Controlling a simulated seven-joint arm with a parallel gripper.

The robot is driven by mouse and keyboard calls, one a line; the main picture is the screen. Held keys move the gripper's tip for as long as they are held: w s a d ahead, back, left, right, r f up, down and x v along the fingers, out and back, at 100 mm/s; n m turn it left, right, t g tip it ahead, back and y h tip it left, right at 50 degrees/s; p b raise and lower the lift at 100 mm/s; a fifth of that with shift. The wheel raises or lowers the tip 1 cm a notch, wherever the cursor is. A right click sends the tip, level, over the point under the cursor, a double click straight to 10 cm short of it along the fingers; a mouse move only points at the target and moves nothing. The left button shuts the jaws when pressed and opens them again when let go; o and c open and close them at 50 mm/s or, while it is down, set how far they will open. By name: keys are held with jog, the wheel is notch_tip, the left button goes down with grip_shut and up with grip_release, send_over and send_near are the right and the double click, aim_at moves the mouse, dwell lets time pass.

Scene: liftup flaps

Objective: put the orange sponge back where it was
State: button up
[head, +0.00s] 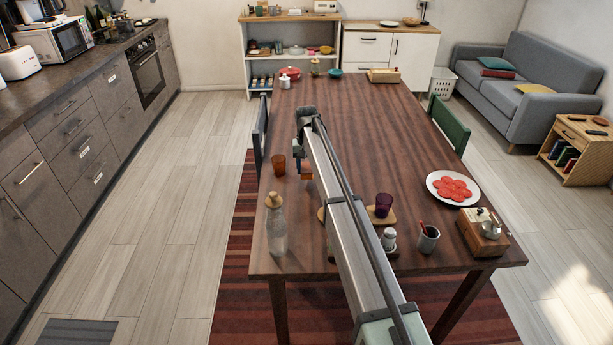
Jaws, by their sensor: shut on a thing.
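The orange sponge (306,166) shows as a small orange patch at the end of my arm, low over the left half of the dark wooden table (370,125). My gripper (305,172) is shut on it, and the arm and fingers hide part of it. I cannot tell whether the sponge touches the tabletop.
An orange-brown cup (279,165) stands just left of my gripper. A corked glass bottle (277,230) stands nearer. A purple cup (383,205), a grey mug (428,238) and a plate of red slices (453,188) are to the right. The table's middle is clear.

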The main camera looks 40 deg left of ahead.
aim_at(307, 175)
jog(key=shift+f, duration=1.95)
jog(key=shift+f, duration=0.15)
jog(key=o, duration=1.1)
notch_tip(307, 175, up, 12)
jog(key=shift+r, duration=0.15)
